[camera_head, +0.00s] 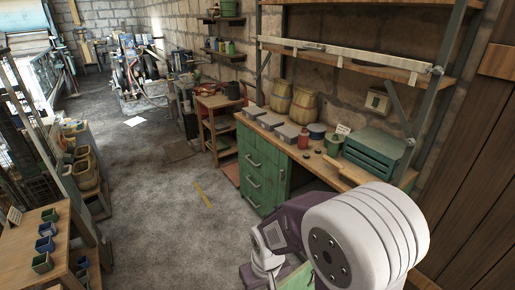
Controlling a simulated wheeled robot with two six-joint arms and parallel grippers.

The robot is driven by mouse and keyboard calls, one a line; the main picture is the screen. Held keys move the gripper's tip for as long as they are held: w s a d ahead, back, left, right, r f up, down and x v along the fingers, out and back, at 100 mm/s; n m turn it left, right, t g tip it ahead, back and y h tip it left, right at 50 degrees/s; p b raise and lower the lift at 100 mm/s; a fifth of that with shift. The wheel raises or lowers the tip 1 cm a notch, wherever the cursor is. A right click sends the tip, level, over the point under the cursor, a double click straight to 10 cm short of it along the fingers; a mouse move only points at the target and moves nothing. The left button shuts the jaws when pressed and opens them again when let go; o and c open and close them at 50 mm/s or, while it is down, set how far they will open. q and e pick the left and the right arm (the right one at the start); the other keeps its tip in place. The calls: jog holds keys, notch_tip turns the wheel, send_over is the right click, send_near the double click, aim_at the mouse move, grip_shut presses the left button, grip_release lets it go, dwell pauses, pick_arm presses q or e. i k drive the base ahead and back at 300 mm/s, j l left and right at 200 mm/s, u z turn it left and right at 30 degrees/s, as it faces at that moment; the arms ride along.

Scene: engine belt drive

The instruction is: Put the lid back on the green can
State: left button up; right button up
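A small green can (334,146) stands upright on the wooden workbench (347,171) at the right, just left of a teal crate. Its top is too small in the picture to make out. Small dark round pieces (306,156) lie on the bench top left of the can; I cannot tell whether one of them is the lid. My purple and white arm fills the lower right, in front of the bench. Neither of my grippers shows.
A red bottle (303,139), a blue tub (317,130) and the teal crate (375,151) stand near the can. Grey boxes (271,121) line the bench's left part. Green drawers (262,170) are below. Shelves with small pots (42,263) stand at left. The floor between is open.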

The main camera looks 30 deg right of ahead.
aim_at(333, 150)
jog(key=i+j+z, duration=0.2)
jog(key=i, duration=0.25)
jog(key=i+j+z, duration=0.2)
jog(key=i, duration=0.25)
jog(key=i+j+z, duration=0.2)
jog(key=i, duration=0.25)
